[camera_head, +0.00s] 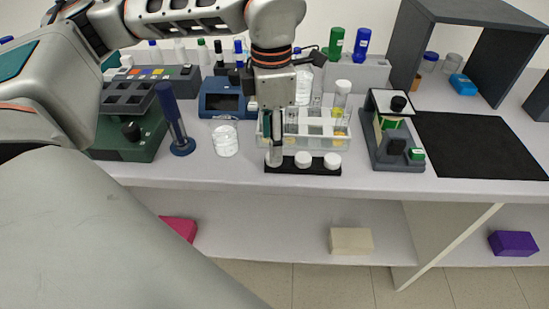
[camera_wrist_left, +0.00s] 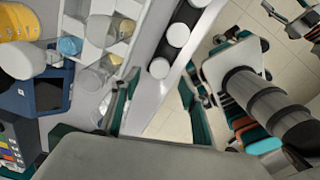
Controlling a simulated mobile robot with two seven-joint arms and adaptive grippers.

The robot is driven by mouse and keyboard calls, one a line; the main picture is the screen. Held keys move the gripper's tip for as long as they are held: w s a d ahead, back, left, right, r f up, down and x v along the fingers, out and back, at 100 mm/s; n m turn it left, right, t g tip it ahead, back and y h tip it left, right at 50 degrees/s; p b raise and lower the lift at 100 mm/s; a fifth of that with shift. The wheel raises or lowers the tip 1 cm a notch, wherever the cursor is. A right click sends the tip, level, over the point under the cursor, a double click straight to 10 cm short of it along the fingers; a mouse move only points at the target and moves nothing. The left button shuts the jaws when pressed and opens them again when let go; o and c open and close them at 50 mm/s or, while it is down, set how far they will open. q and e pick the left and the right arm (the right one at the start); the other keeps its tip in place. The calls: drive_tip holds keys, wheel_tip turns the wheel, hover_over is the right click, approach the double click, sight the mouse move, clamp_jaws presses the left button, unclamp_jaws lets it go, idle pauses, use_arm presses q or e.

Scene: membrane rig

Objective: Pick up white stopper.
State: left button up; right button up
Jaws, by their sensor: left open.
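A black strip (camera_head: 318,170) lies near the bench's front edge with white stoppers in a row. The middle stopper (camera_head: 303,158) and the right stopper (camera_head: 332,160) show clearly in the head view.
A clear rack (camera_head: 345,142) with tubes stands just behind the strip. A glass beaker (camera_head: 225,141) and a blue stand (camera_head: 181,145) are to the left. A grey device (camera_head: 376,160) stands to the right, beside a black mat (camera_head: 480,145).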

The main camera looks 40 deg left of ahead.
use_arm(q)
wheel_tip(320, 180, down, 4)
drive_tip(key=shift+w, duration=0.1)
drive_tip(key=shift+c, duration=0.3)
drive_tip(key=c, duration=0.8)
drive_tip(key=shift+o, duration=0.2)
drive_tip(key=shift+r, duration=0.1)
